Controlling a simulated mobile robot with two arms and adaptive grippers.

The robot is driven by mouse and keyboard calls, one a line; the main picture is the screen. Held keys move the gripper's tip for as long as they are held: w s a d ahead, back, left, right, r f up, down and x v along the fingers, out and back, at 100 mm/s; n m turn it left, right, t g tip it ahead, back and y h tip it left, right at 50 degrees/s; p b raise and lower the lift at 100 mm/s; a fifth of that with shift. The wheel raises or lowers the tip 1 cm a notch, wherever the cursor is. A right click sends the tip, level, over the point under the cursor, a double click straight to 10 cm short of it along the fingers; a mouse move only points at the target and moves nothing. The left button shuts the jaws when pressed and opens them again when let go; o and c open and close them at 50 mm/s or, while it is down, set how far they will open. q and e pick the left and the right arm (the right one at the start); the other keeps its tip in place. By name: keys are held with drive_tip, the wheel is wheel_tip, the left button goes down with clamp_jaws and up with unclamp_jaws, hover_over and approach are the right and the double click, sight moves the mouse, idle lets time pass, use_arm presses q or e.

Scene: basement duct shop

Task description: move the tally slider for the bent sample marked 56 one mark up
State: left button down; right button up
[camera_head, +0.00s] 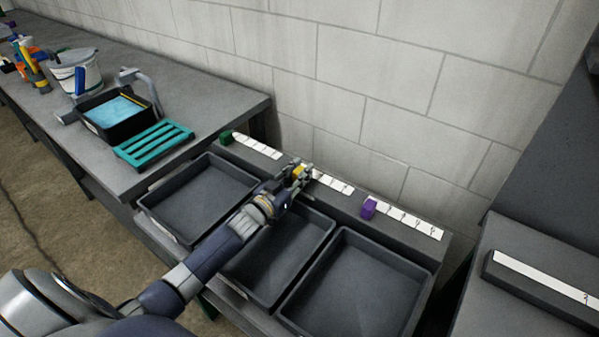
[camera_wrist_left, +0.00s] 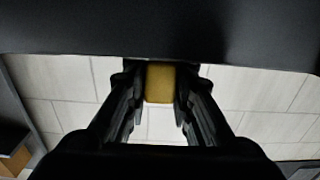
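A dark rail behind three trays carries three tally sliders beside white marked strips: a green slider (camera_head: 226,138), a yellow slider (camera_head: 298,172) and a purple slider (camera_head: 368,208). My left gripper (camera_head: 302,174) is at the yellow slider, by the near end of the middle strip (camera_head: 333,182). In the left wrist view the yellow slider (camera_wrist_left: 160,84) sits between the two fingertips (camera_wrist_left: 160,100), which press close on both its sides. The gripper hides part of the slider and strip. No 56 is readable. My right gripper is not in view.
Three dark trays, left (camera_head: 205,195), middle (camera_head: 265,270) and right (camera_head: 355,285), look empty. A bench at left holds a black tub (camera_head: 115,112), a teal rack (camera_head: 153,143) and a white bucket (camera_head: 75,72). A block wall (camera_head: 390,100) stands close behind the rail.

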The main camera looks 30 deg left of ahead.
sight(309, 188)
use_arm(q)
drive_tip(key=shift+s+d+p, duration=0.15)
drive_tip(key=shift+d+p, duration=0.05)
drive_tip(key=shift+d, duration=0.85)
drive_tip(key=shift+s+d+p, duration=0.1)
drive_tip(key=shift+d+p, duration=0.1)
drive_tip(key=shift+d, duration=0.85)
drive_tip(key=c, duration=1.4)
unclamp_jaws()
drive_tip(key=shift+a, duration=0.1)
drive_tip(key=shift+o, duration=0.2)
drive_tip(key=shift+s+a+f, duration=0.1)
drive_tip(key=shift+s, duration=0.4)
drive_tip(key=s+a, duration=0.1)
drive_tip(key=s, duration=1)
drive_tip(key=shift+a, duration=0.25)
drive_tip(key=shift+r, duration=0.2)
